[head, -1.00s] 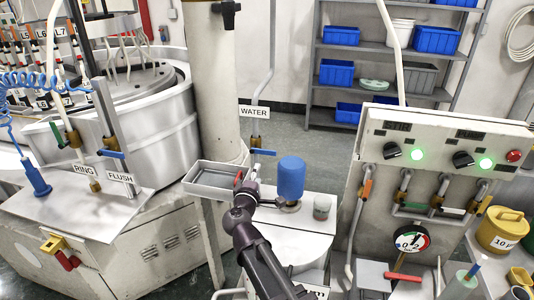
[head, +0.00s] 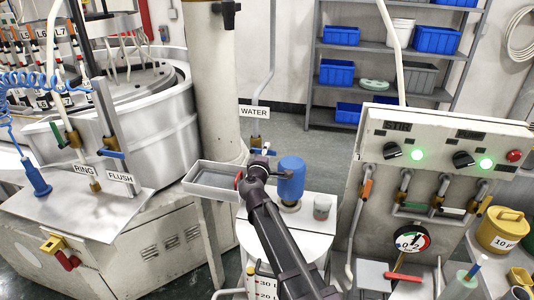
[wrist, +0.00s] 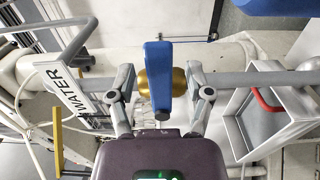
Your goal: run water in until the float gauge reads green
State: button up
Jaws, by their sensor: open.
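The WATER sign (head: 254,111) hangs on the pipe behind the tank. In the wrist view the sign (wrist: 70,90) is left of the valve's blue lever (wrist: 158,75). The lever lies across the grey pipe, with a brass body (wrist: 178,82) behind it. My gripper (wrist: 158,88) is open, with one finger on each side of the lever; contact cannot be told. In the head view my gripper (head: 260,158) covers most of the valve. A litre scale (head: 266,283) marked 30 and 20 shows on the tank front, partly behind my arm; no float reading can be made out.
A blue cylinder (head: 291,178) and a small cup (head: 322,207) stand on the white tank top (head: 312,236), right of my arm. A grey tray (head: 215,181) is close on the left. A control panel (head: 440,150) stands at right.

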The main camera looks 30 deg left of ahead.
jog(key=shift+w+a, duration=0.1)
jog(key=shift+w, duration=0.2)
grip_shut()
